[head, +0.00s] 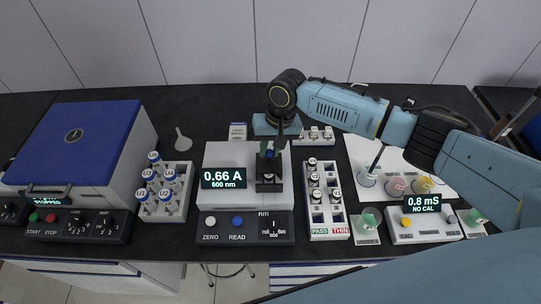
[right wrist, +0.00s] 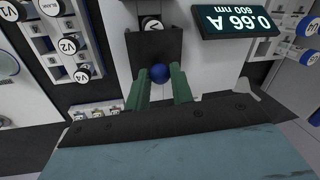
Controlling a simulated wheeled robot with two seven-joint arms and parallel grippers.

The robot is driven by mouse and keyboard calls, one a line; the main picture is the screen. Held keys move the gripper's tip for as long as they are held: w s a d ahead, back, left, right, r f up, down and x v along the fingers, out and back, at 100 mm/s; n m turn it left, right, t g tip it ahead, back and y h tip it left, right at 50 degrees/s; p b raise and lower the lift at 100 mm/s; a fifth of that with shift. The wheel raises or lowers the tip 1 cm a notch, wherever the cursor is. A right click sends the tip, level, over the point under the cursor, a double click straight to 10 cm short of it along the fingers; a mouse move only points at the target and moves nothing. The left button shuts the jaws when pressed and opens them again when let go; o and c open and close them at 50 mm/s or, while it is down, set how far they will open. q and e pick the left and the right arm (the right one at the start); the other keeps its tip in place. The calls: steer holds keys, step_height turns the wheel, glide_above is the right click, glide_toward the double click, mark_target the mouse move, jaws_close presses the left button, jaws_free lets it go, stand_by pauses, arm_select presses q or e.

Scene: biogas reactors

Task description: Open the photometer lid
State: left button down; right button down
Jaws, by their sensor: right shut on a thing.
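The photometer (head: 220,160) stands in the middle of the bench, its display reading 0.66 A, 600 nm. Its black lid (right wrist: 140,48) has a round blue knob (right wrist: 159,73). My right gripper (head: 270,148) reaches over it from behind, and its green fingers (right wrist: 159,92) are shut on the knob. The lid stands back from the sample well (head: 268,184); a white-topped vial (right wrist: 152,24) shows in the well, so it is uncovered. The lid's exact tilt is hard to tell. My left gripper is not in view.
A vial rack (head: 318,226) with PASS and THIN labels stands right of the photometer, another rack (head: 164,214) to its left. A blue-lidded machine (head: 80,140) is at far left. A meter (head: 425,226) reading 0.8 mS and a white tray (head: 358,153) are at right.

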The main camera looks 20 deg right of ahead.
steer(key=w, duration=0.2)
steer(key=w+d+b, duration=0.1)
steer(key=w, duration=0.1)
steer(key=c, duration=1.2)
jaws_free()
steer(key=shift+c, duration=0.2)
step_height(320, 180, up, 13)
steer(key=d, duration=0.2)
steer(key=shift+s+d, duration=0.15)
steer(key=shift+d, duration=0.2)
